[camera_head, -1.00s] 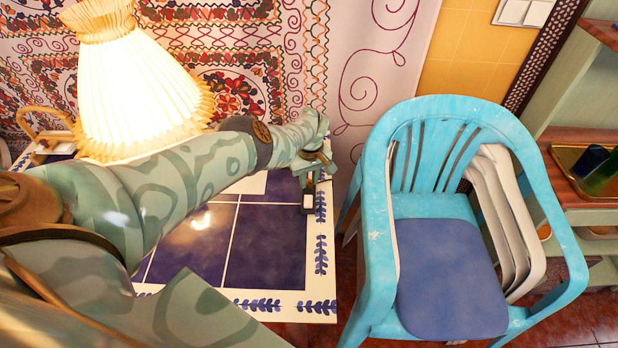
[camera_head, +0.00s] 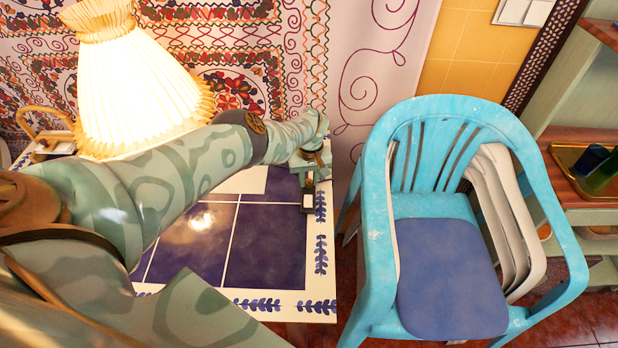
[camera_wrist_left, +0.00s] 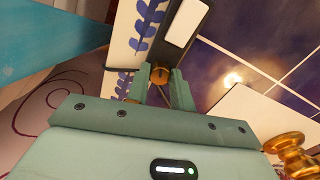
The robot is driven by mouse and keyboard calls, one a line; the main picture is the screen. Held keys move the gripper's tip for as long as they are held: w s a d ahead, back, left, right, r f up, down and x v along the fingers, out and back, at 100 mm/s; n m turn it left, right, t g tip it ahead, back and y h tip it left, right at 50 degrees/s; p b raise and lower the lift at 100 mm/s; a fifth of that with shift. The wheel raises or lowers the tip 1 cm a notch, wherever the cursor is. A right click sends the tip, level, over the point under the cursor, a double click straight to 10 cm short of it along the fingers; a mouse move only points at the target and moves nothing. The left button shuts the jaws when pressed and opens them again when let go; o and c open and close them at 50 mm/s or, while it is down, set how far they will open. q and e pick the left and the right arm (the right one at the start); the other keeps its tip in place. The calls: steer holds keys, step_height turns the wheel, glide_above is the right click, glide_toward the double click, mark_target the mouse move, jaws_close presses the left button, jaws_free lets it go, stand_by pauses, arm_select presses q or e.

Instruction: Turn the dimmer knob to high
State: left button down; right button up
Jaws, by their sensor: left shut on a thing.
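The dimmer is a dark block with a white panel (camera_wrist_left: 182,20) near the right end of the tiled table. It also shows in the head view (camera_head: 308,201). Its small round brass-coloured knob (camera_wrist_left: 160,74) sits between the fingertips of my left gripper (camera_wrist_left: 161,78), which is shut on it. In the head view my left gripper (camera_head: 309,178) reaches down onto the dimmer's far end, and the knob is hidden there. The lamp (camera_head: 140,95) with a pleated shade is lit brightly. My right gripper is in neither view.
The blue-tiled table (camera_head: 265,245) has clear room in front of the dimmer. A turquoise chair (camera_head: 375,240) with a blue seat stands close on the right. A brass lamp base (camera_wrist_left: 290,150) shows at the wrist view's lower right. Patterned cloth hangs behind.

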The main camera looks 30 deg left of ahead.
mark_target(310, 181)
arm_select(q)
steer(key=shift+w, duration=0.1)
steer(key=c, duration=1.2)
jaws_free()
step_height(310, 181, up, 16)
steer(key=p, duration=1.2)
steer(key=shift+d+r+p, duration=0.15)
steer(key=shift+r+p, duration=0.05)
steer(key=shift+p, duration=0.2)
steer(key=shift+w, duration=0.1)
